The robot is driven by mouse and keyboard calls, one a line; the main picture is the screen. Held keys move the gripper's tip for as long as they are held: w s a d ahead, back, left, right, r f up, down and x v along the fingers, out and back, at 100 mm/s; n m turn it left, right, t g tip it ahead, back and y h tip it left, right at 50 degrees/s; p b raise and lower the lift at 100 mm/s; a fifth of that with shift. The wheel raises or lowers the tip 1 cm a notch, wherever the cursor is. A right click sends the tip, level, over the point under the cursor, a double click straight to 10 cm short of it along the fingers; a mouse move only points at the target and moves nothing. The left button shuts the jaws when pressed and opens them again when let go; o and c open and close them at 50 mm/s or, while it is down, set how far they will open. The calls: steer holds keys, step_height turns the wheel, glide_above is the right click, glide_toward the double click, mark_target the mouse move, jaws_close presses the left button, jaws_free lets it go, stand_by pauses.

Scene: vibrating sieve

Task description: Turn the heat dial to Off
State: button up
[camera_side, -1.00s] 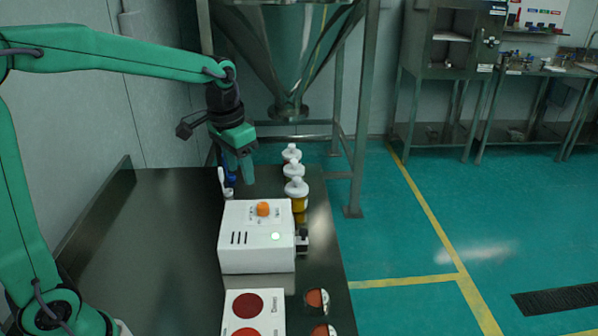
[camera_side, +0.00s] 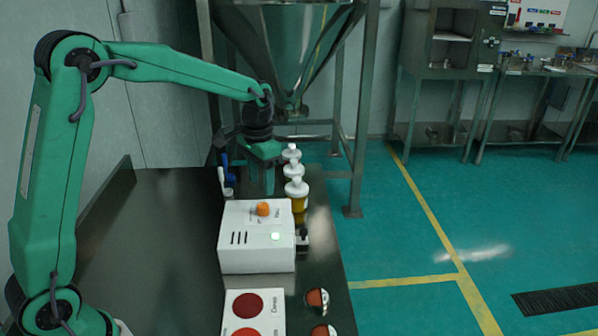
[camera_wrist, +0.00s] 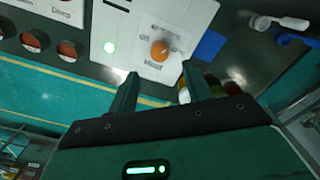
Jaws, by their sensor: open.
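The heat dial is an orange knob (camera_side: 263,209) on top of a white box (camera_side: 243,262) with dark slots and a lit round light. My gripper (camera_side: 262,192) is above and behind the box in the side view. In the wrist view its two fingers (camera_wrist: 160,82) are apart and empty, with the knob past the gap between them. The gripper is not touching the knob.
Several white-capped bottles (camera_side: 294,188) stand to the right behind the box. Brushes or scoops (camera_side: 226,182) lie at the left. A white panel with red discs (camera_side: 254,318) and small red-filled dishes (camera_side: 317,299) are in front. A steel hopper (camera_side: 288,50) stands behind.

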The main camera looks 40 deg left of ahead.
mark_target(262, 205)
steer(key=shift+f, duration=3.55)
steer(key=c, duration=1)
